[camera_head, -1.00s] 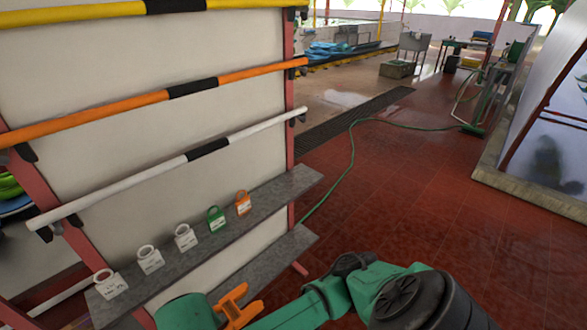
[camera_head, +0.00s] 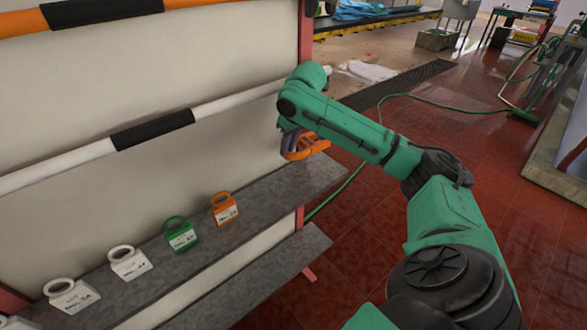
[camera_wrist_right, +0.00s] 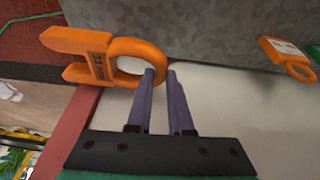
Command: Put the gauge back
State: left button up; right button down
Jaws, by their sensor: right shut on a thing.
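My right gripper (camera_head: 287,138) is at the far right end of the upper grey shelf (camera_head: 282,188). It is shut on an orange gauge (camera_head: 312,147), which appears close to the shelf's surface. In the right wrist view, the gauge (camera_wrist_right: 98,58) has a ring at one end and a forked end pointing left. The purple fingers (camera_wrist_right: 160,76) grip the ring's edge. I cannot tell whether the gauge touches the shelf. An orange tag-like piece with a ring (camera_head: 225,210) stands on the shelf to the left. My left gripper is out of view.
A green ringed piece (camera_head: 181,236) and white ones (camera_head: 130,264) stand farther left along the shelf. A white rail with a black band (camera_head: 153,130) runs above. A lower shelf (camera_head: 285,262) is below. The shelf between the orange piece and gauge is clear.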

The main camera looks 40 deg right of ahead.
jog(key=f, duration=0.9)
jog(key=shift+s+d+f, duration=0.15)
jog(key=shift+s+f, duration=0.1)
jog(key=shift+f, duration=0.05)
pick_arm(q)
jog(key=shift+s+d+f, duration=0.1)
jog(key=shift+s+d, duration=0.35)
pick_arm(e)
jog(key=shift+s, duration=0.1)
jog(key=c, duration=0.8)
grip_release()
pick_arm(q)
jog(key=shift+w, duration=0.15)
pick_arm(e)
jog(key=shift+r, duration=0.15)
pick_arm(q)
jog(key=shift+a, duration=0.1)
pick_arm(e)
jog(key=v, duration=1.1)
jog(key=shift+s+r, duration=0.1)
jog(key=shift+r, duration=0.3)
